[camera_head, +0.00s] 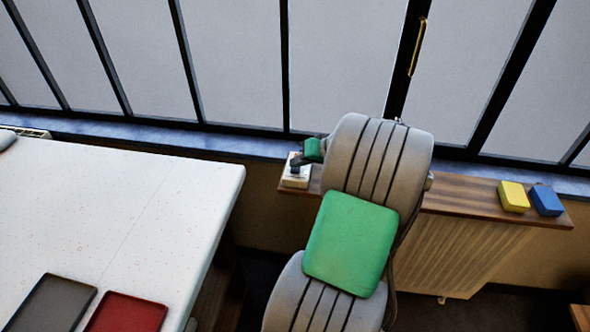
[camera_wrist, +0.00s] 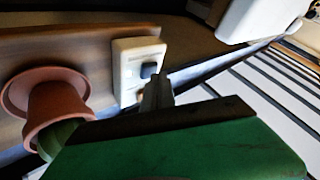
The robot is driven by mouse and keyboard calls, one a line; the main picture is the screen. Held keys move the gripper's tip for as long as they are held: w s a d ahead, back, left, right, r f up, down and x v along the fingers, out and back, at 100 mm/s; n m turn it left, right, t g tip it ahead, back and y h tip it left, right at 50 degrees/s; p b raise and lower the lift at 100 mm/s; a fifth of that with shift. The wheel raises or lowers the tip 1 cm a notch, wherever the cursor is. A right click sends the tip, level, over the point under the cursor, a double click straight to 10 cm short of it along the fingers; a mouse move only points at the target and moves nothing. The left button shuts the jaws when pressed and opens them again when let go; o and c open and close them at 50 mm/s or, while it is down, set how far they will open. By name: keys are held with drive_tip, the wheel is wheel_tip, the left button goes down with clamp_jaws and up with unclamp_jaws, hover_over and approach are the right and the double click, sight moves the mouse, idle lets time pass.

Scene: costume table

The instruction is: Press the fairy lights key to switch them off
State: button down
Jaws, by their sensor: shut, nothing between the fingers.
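A small white switch box (camera_head: 297,182) sits at the left end of the wooden shelf below the window, and it also shows in the wrist view (camera_wrist: 126,66). A dark key (camera_wrist: 148,70) stands out on its face. My gripper (camera_head: 296,163) is shut and empty, with its dark fingers at the switch box. In the wrist view its fingertips (camera_wrist: 156,80) overlap the lower edge of the key. I cannot tell whether they touch it. The fairy lights themselves cannot be made out.
A terracotta pot (camera_wrist: 58,105) stands beside the switch box in the wrist view. The wooden shelf (camera_head: 465,204) carries a yellow block (camera_head: 513,196) and a blue block (camera_head: 546,201) at its right end. A white table (camera_head: 120,200) with a dark tray and a red tray is left.

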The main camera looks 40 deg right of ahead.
sight(298, 170)
drive_tip(key=shift+f, duration=0.3)
idle(0.4)
drive_tip(key=shift+r, duration=0.2)
drive_tip(key=shift+r+p, duration=0.45)
drive_tip(key=shift+r, duration=0.1)
wheel_tip(298, 170, up, 6)
drive_tip(key=p, duration=0.4)
drive_tip(key=shift+p, duration=0.35)
